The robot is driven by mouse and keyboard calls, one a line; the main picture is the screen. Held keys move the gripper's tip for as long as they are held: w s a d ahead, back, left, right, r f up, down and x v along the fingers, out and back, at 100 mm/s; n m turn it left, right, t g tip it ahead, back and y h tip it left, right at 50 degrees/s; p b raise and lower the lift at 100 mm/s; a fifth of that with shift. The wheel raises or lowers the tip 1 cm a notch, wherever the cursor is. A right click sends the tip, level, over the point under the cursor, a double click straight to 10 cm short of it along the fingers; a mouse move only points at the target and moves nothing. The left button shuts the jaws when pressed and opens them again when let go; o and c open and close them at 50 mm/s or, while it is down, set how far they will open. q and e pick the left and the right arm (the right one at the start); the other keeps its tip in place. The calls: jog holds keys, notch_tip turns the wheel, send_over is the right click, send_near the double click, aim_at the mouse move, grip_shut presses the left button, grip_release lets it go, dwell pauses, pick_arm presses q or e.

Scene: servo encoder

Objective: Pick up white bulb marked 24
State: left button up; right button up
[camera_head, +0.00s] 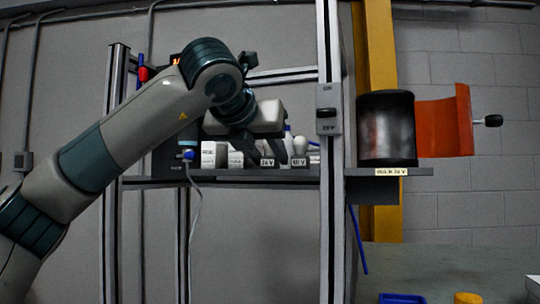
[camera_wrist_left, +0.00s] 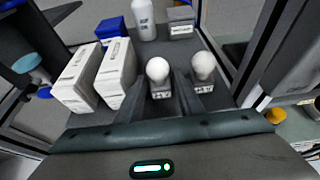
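Two white round bulbs stand upright in small labelled holders on the shelf. In the left wrist view, the left bulb (camera_wrist_left: 158,69) sits between the fingers of my left gripper (camera_wrist_left: 160,88), with a gap on both sides; the other bulb (camera_wrist_left: 203,65) is just right of the right finger. In the head view, my left gripper (camera_head: 264,150) points down over the label reading 24 V (camera_head: 267,162), hiding the bulb there. The other bulb (camera_head: 300,145) shows above a second label. My left gripper is open. My right gripper is out of view.
White boxes (camera_wrist_left: 117,73) stand left of the bulbs, with a blue box (camera_wrist_left: 110,29) and a white bottle (camera_wrist_left: 144,18) behind. A metal post with an on/off switch (camera_head: 327,112) rises at right. A dark cylinder (camera_head: 386,128) with an orange flap stands beyond it.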

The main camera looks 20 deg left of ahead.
aim_at(268, 148)
pick_arm(q)
jog(key=shift+c, duration=0.3)
jog(key=c, duration=0.8)
jog(key=shift+o, duration=0.2)
jog(key=shift+r, duration=0.15)
jog(key=shift+r, duration=0.55)
notch_tip(268, 148, up, 8)
jog(key=shift+f+b, duration=0.1)
jog(key=shift+b, duration=0.4)
jog(key=shift+r, duration=0.45)
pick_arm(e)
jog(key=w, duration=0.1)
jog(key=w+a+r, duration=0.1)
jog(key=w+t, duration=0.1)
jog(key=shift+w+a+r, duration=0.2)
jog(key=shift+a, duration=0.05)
pick_arm(q)
jog(key=shift+f, duration=0.1)
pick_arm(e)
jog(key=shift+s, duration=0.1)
